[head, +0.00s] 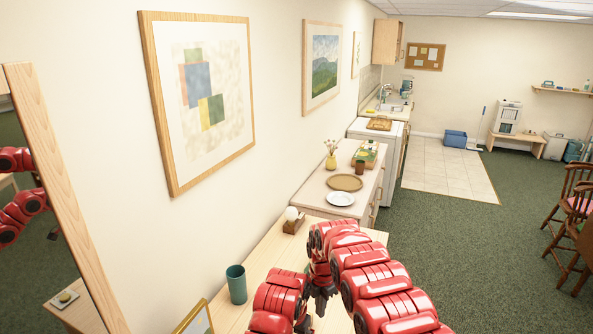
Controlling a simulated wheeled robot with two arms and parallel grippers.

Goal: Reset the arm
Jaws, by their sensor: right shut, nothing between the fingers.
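My right arm comes in from the lower right and bends down over the light wooden table (258,257). My right gripper (319,303) hangs below its red wrist, pointing down, dark and small, shut with nothing in it. Another red arm part, seemingly my left arm, rises at the bottom just left of it. Dark parts at its end sit at the bottom edge, and its fingers cannot be made out.
On the table are a teal cup (236,284), a wooden block with a white ball (293,220), and a frame (195,320). Beyond, a cabinet (313,192) holds a white plate (340,199), a woven tray (345,182) and a vase (331,160).

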